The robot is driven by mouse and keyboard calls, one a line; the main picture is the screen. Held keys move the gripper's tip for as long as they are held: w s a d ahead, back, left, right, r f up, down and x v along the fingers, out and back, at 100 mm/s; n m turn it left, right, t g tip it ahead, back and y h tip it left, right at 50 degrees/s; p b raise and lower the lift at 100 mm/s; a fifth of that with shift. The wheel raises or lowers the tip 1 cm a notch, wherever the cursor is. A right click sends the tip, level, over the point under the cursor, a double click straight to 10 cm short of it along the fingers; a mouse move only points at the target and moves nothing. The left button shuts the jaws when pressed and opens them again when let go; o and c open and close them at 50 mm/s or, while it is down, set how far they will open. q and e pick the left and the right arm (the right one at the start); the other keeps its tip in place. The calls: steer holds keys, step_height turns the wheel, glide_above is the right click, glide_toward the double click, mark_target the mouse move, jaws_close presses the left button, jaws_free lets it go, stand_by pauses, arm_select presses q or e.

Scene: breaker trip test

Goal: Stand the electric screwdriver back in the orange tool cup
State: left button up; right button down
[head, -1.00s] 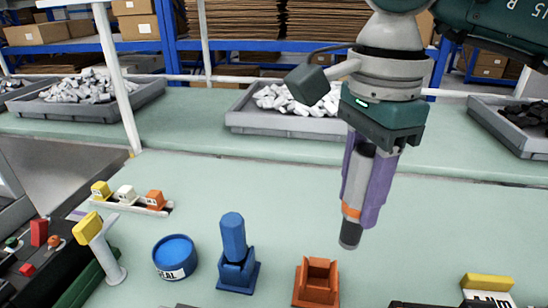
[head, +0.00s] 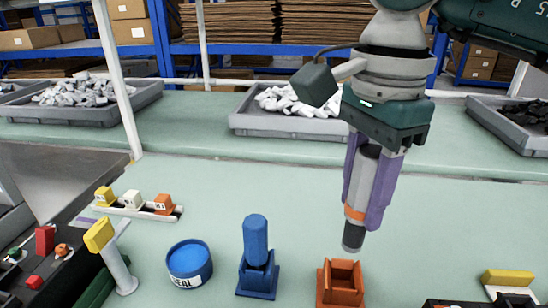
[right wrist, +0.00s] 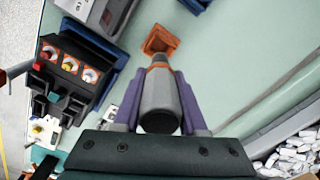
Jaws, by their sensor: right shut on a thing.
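My right gripper (head: 368,190) is shut on the electric screwdriver (head: 361,195), a grey tool with an orange band and a dark lower end. It hangs nearly upright, tilted slightly, with its dark end above and a little behind the orange tool cup (head: 341,285). The cup is square, open at the top and looks empty. In the right wrist view the screwdriver (right wrist: 160,98) lies between the purple fingers, and the orange cup (right wrist: 160,40) shows just beyond its far end. My left gripper is not in view.
A blue holder (head: 257,279) with a blue tool stands left of the cup, then a round blue tin (head: 189,264). A yellow-topped post (head: 108,250) stands at the left. A yellow block (head: 507,277) is at the right. Grey trays (head: 290,127) stand on the bench behind.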

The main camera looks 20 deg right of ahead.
mark_target(352, 241)
steer(key=shift+f+b, duration=1.95)
steer(key=shift+f, duration=0.45)
steer(key=shift+b, duration=0.5)
steer(key=shift+f, duration=0.2)
steer(key=shift+f+b, duration=1.15)
steer(key=shift+b, duration=0.05)
steer(key=shift+f+b, duration=1.3)
steer(key=shift+f, duration=0.1)
steer(key=shift+c, duration=1.9)
jaws_free()
